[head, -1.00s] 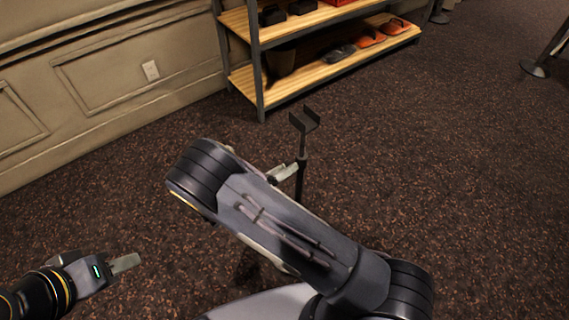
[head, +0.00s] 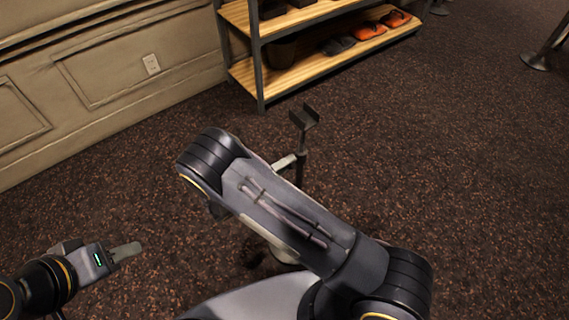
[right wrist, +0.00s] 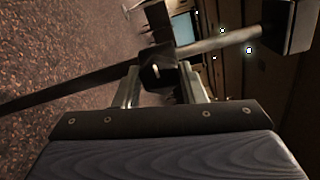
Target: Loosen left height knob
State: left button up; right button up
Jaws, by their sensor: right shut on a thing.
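A thin dark stand with a forked top (head: 304,117) rises from the floor; its pole (head: 300,172) passes behind my right arm. My right gripper (head: 287,161) reaches the pole below the fork. In the right wrist view, the pole (right wrist: 65,92) crosses the picture, and its other section (right wrist: 215,45) ends at a dark block. A dark collar with a knob (right wrist: 156,73) sits between the fingers of my right gripper (right wrist: 160,82), which is shut on it. My left gripper (head: 127,251) is at the lower left, away from the stand; its finger gap is hidden.
A metal-framed shelf with wooden boards (head: 300,74) stands at the back, with shoes (head: 368,31) and a dark pot (head: 281,54) on it. A panelled wall (head: 110,75) runs along the left.

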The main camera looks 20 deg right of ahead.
dwell(0.3)
jog(key=o, duration=1)
jog(key=b+v, duration=0.1)
jog(key=v, duration=0.7)
